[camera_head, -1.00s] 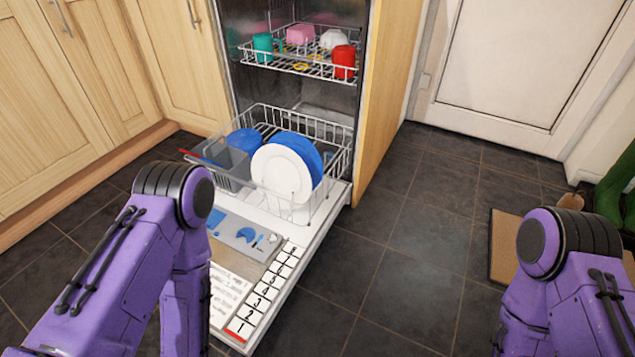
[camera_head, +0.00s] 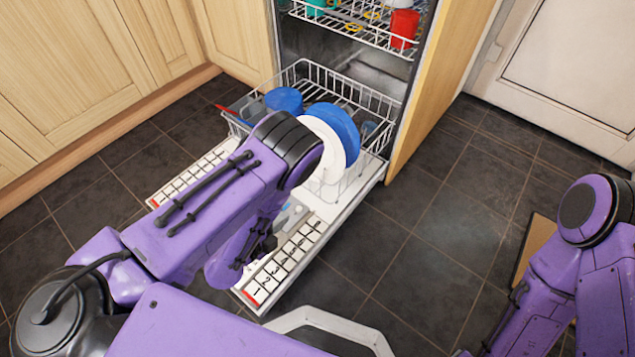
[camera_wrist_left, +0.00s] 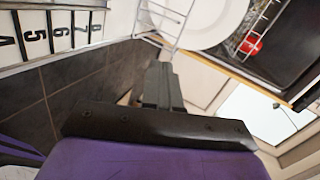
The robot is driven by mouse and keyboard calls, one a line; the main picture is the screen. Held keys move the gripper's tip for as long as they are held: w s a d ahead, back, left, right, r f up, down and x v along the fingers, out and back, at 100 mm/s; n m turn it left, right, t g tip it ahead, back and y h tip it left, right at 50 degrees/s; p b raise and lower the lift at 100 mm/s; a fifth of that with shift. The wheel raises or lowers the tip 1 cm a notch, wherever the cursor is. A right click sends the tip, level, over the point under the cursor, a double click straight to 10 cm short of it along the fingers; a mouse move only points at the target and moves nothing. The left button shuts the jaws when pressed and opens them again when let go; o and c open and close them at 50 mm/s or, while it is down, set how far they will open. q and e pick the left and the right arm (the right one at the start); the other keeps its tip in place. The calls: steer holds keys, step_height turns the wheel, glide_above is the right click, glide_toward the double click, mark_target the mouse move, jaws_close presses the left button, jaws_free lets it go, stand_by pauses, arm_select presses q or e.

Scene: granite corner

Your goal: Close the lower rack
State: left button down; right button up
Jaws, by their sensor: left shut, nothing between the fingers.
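The lower rack (camera_head: 370,98) is a white wire basket, pulled out over the dishwasher's open door (camera_head: 330,215). It holds a white plate (camera_head: 330,150), blue dishes (camera_head: 347,130) and a grey basket at its left. My left arm reaches across the front of the rack and hides part of it and the door. My left gripper (camera_wrist_left: 160,85) shows in the left wrist view, shut and empty, with the plate and rack wires beyond it. I cannot tell whether it touches the rack. My right arm is at the right edge; its gripper is out of view.
The upper rack (camera_head: 355,28) with a red cup (camera_head: 404,28) is above, inside the dishwasher. Wooden cabinets (camera_head: 90,70) stand at the left. A white door (camera_head: 570,60) is at the back right. Dark floor tiles (camera_head: 430,230) are clear right of the dishwasher door.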

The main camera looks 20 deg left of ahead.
mark_target(324, 184)
arm_select(q)
steer(key=w+d+b, duration=0.1)
steer(key=w, duration=0.3)
steer(key=w+d+f+m+b, duration=0.1)
steer(key=w+d, duration=0.1)
steer(key=w, duration=0.2)
steer(key=w+d+m+h+b, duration=0.1)
steer(key=w+d+b, duration=0.1)
steer(key=w, duration=0.3)
steer(key=shift+d+f+t, duration=0.15)
steer(key=shift+f+t, duration=0.15)
steer(key=shift+f, duration=0.1)
steer(key=shift+w+d, duration=0.15)
steer(key=shift+w, duration=0.15)
arm_select(e)
step_height(324, 184, down, 4)
steer(key=shift+s+a+r, duration=0.1)
steer(key=shift+r, duration=0.15)
